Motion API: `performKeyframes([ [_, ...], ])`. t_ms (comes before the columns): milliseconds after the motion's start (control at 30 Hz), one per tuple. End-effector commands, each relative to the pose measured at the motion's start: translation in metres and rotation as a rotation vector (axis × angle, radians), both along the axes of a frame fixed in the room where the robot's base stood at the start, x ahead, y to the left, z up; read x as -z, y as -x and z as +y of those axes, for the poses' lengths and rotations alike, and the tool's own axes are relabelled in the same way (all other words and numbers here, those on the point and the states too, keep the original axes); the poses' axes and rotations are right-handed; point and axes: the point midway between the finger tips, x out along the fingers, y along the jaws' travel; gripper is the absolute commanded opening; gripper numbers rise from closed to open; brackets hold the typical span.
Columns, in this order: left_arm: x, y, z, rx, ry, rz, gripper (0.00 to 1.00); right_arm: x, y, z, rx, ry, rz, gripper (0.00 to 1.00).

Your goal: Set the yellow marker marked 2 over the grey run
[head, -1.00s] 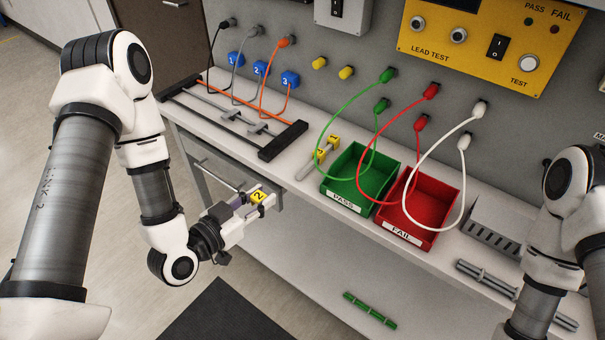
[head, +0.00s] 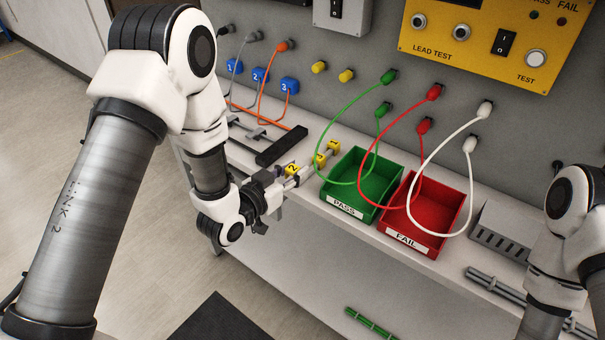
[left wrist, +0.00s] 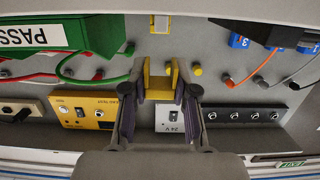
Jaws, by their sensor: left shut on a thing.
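The yellow marker marked 2 (head: 292,169) is held in my left gripper (head: 287,180), above the front of the bench and just left of the other yellow markers. In the left wrist view the marker (left wrist: 161,88) is a U-shaped yellow piece between the fingertips of my left gripper (left wrist: 160,96), its opening facing away. My left arm hides much of the rack, and I cannot clearly pick out the grey run there. My right gripper is out of view.
Green, red and white leads loop over the bins. Blue tags (head: 259,75) hang on wall leads behind the rack.

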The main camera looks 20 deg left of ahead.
Motion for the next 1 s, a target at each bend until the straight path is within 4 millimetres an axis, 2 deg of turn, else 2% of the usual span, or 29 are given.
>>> performKeyframes([
  [233, 0.001, -0.036, -0.015, 0.003, 0.000, -0.002, 0.13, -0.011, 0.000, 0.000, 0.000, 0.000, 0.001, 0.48],
  [300, 0.021, -0.032, -0.013, 0.000, 0.002, 0.007, 0.13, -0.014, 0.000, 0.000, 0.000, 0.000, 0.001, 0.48],
  [400, 0.032, -0.032, -0.013, 0.001, 0.002, 0.004, 0.13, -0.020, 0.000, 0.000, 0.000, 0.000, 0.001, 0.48],
  [767, 0.040, -0.033, -0.013, 0.000, 0.001, 0.000, 0.13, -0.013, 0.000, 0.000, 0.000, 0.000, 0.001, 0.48],
  [800, 0.038, -0.033, -0.013, 0.000, 0.001, 0.000, 0.42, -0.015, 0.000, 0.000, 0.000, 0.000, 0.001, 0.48],
  [833, 0.038, -0.032, -0.013, 0.000, 0.001, 0.000, 0.52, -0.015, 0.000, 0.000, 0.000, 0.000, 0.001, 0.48],
  [1000, 0.038, -0.032, -0.013, 0.000, 0.001, 0.000, 0.53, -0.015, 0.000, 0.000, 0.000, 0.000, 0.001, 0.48],
])
